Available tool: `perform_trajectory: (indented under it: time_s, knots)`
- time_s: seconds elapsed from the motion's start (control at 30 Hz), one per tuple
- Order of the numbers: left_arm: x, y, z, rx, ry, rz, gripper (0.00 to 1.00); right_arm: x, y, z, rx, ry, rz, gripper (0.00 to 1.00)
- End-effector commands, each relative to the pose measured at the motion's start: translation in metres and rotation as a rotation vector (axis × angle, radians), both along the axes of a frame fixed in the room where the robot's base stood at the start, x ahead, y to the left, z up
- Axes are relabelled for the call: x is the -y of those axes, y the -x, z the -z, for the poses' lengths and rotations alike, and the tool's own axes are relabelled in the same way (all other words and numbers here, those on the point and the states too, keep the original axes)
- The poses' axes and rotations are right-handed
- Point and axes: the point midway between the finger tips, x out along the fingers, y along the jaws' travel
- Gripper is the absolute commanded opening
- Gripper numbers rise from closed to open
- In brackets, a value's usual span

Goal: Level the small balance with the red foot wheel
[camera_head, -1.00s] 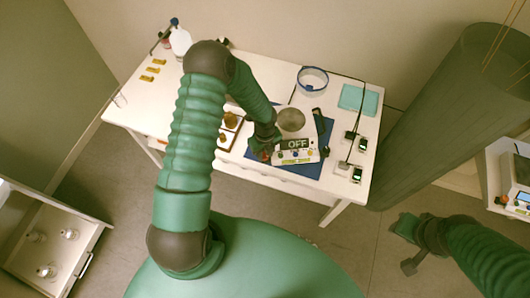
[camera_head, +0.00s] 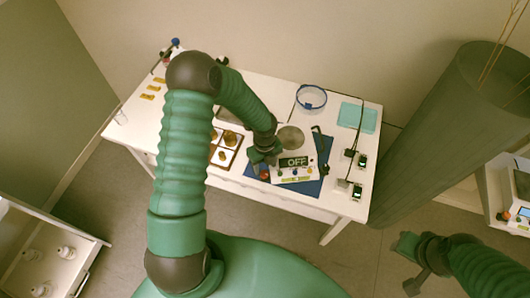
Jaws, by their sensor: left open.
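The small balance (camera_head: 309,173) is white, with a round grey pan (camera_head: 290,138) and a display (camera_head: 294,162) reading OFF. It stands on a blue mat (camera_head: 313,187) on the white table. The red foot wheel (camera_head: 264,173) shows at the balance's front left corner. My left gripper (camera_head: 262,157) is open and empty, just behind the red wheel and beside the balance's left side; its fingers are small and partly merged in view.
A wooden tray with brown weights (camera_head: 229,139) stands left of the balance. My left arm hides part of the table's left side.

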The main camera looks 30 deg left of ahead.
Motion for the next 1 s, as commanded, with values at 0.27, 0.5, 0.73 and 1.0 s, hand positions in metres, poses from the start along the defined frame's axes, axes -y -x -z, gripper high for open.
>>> perform_trajectory:
  time_s: [0.27,0.5,0.73,1.0]
  knots:
    - [-0.002,-0.002,-0.082,0.004,-0.002,-0.002,0.5,0.0,0.0,-0.006,0.0,0.0,0.0,0.35]
    - [-0.001,-0.002,-0.114,0.0,0.0,0.0,0.5,0.0,0.0,-0.007,0.0,0.0,0.0,0.35]
    - [0.0,-0.001,-0.115,-0.001,0.0,0.0,0.5,0.0,0.0,-0.007,0.0,0.0,0.0,0.35]
    - [0.001,0.0,-0.116,-0.001,-0.002,-0.015,0.5,0.0,0.0,-0.007,0.0,0.0,0.0,0.35]
